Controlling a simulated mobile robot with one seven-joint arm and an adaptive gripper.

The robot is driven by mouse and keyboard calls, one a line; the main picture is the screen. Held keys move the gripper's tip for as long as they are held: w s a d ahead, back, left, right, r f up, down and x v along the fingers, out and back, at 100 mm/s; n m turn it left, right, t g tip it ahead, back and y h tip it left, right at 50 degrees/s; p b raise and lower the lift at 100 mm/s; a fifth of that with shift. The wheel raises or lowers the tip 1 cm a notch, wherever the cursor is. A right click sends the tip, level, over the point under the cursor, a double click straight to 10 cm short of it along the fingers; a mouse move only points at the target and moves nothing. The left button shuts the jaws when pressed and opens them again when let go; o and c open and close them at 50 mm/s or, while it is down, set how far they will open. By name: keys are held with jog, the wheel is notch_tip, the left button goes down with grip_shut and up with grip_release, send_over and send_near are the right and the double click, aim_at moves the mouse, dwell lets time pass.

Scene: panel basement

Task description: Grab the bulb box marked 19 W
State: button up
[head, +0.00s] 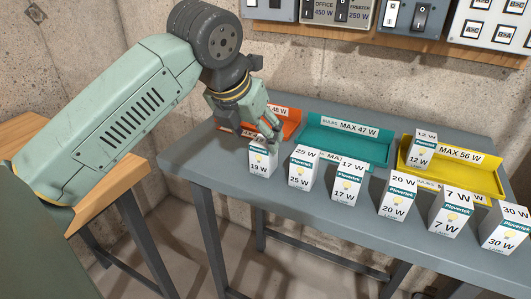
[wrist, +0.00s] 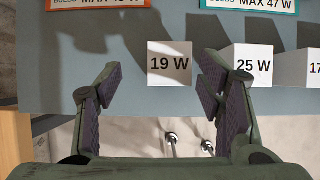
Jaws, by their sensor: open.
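The bulb box marked 19 W (head: 261,163) is a small white carton with a teal brand band. It stands upright at the left end of the front row on the grey table. In the wrist view its top, printed 19 W (wrist: 169,63), lies between the fingers. My gripper (head: 259,137) is open and empty. It reaches down over the box and hides part of its top in the head view. In the wrist view my gripper (wrist: 160,82) has a finger on each side, with gaps to the box; the right finger is near the 25 W box (wrist: 249,64). Its height above the box is hard to tell.
The 25 W (head: 302,170), 17 W (head: 346,185), 20 W, 7 W and 30 W boxes stand rightward along the front. Orange (head: 290,128), teal (head: 370,152) and yellow (head: 485,180) trays lie behind; a 12 W box (head: 423,150) stands in the yellow one. Switch panels hang above.

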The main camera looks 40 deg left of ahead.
jog(key=x, duration=0.2)
jog(key=p+x, duration=0.1)
jog(key=x, duration=0.1)
jog(key=p+x, duration=0.1)
jog(key=x, duration=0.2)
jog(key=shift+w+d, duration=0.25)
jog(key=shift+d, duration=0.15)
jog(key=shift+c, duration=0.3)
jog(key=c, duration=1.2)
